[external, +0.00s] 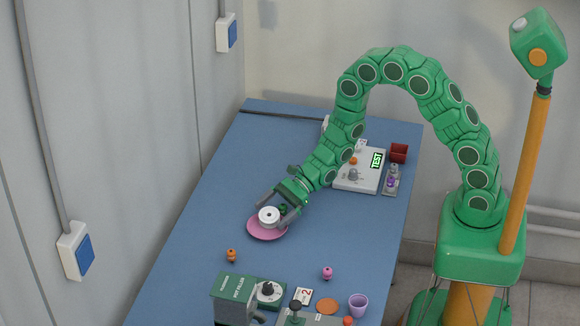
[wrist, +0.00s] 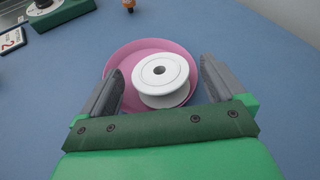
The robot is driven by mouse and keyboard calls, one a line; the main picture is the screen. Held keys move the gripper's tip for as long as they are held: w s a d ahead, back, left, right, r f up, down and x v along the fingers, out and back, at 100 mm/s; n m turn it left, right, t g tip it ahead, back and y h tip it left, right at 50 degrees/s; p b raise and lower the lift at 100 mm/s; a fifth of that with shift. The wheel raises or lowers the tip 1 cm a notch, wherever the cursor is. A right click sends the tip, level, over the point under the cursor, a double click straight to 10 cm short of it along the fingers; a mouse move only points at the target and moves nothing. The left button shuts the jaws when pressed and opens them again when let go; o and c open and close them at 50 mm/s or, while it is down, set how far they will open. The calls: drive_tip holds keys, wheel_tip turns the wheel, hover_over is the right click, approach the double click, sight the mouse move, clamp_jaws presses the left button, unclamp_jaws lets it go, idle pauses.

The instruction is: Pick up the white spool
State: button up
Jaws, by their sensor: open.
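The white spool (external: 268,215) sits on a pink saucer (external: 254,232) on the blue table. In the wrist view the spool (wrist: 161,72) shows its round top with a dark centre hole, and the saucer (wrist: 117,67) shows around it. My gripper (external: 277,213) is open, with its fingers on either side of the spool. In the wrist view my gripper (wrist: 160,85) has one grey finger left and one right of the spool, with a visible gap on each side. I cannot tell the fingertips' exact height.
An orange peg-like piece (external: 231,255) and a pink one (external: 327,273) stand nearer the front. A green-grey machine (external: 234,298), a purple cup (external: 358,305) and an orange disc (external: 327,306) are at the front edge. A TEST device (external: 355,181) and a dark red box (external: 399,152) stand behind.

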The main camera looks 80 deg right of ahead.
drive_tip(key=shift+c, duration=0.3)
drive_tip(key=c, duration=1.2)
drive_tip(key=shift+o, duration=0.2)
